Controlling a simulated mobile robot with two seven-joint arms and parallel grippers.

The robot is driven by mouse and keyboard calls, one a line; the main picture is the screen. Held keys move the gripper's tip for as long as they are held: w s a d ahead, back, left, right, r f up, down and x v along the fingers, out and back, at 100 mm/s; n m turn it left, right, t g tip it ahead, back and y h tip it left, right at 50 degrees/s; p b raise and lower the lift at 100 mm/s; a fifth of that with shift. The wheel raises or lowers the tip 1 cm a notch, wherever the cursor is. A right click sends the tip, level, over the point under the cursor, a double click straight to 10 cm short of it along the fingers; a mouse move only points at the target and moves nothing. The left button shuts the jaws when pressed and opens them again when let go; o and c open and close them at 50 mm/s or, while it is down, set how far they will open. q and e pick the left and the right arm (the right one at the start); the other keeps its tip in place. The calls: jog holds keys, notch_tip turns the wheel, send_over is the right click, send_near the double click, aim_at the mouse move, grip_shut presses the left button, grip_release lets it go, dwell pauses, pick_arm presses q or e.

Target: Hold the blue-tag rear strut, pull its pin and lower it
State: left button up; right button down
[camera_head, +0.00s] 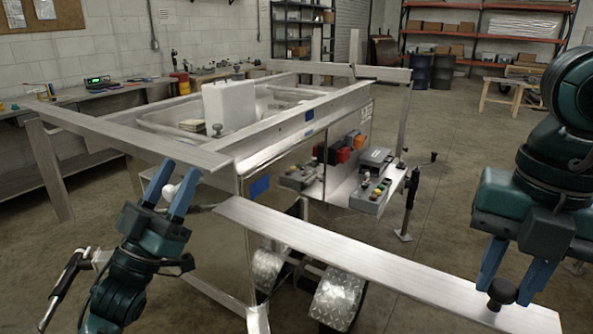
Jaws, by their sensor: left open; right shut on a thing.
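A blue tag (260,187) is on the trailer's near corner. A long flat aluminium bar (370,262) runs from beside that corner toward the lower right; I take it for the rear strut. My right gripper (505,296) is shut on a black knob (502,289) near the bar's right end. My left gripper (177,168) is open, its blue fingers pointing up on either side of a small white ball (170,192), below the left aluminium rail. I cannot tell whether this ball is the pin's end, or whether the fingers touch it.
The trailer bed (290,128) carries a white box (229,106). Control boxes (368,196) sit on its side shelf, with a jack stand (411,200) beside them. A patterned wheel guard (338,298) is under the bar. Open floor lies at the right.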

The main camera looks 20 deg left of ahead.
pick_arm(q)
jog(key=shift+c, duration=0.3)
grip_shut()
jog(key=s, duration=0.3)
jog(key=shift+a+f, duration=0.1)
jog(key=shift+a, duration=0.2)
pick_arm(e)
jog(key=shift+w+d, duration=0.1)
pick_arm(q)
jog(key=shift+s, duration=0.1)
jog(key=shift+o, duration=0.3)
grip_release()
jog(key=shift+s, duration=0.1)
